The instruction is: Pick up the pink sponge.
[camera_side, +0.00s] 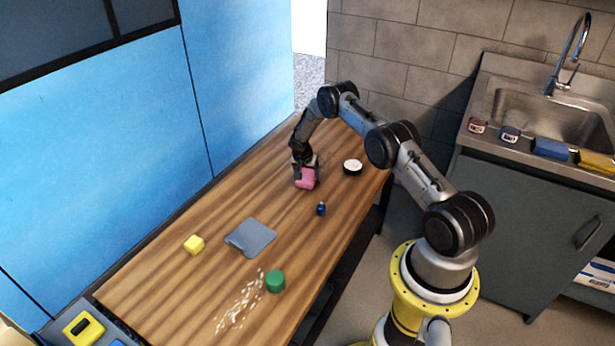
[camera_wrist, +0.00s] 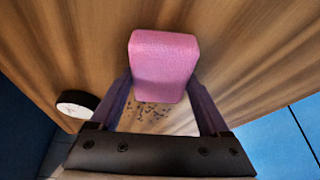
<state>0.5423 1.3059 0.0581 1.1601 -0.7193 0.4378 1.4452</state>
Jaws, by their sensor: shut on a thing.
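The pink sponge (camera_side: 306,178) is a small block at the far part of the wooden table in the side view. My gripper (camera_side: 304,168) is over it, with its fingers pointing down. In the wrist view the pink sponge (camera_wrist: 163,66) sits between the two fingers of my gripper (camera_wrist: 163,90), which are shut on its sides. I cannot tell whether the sponge touches the table or hangs just above it.
Dark specks (camera_wrist: 150,115) lie below the sponge.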

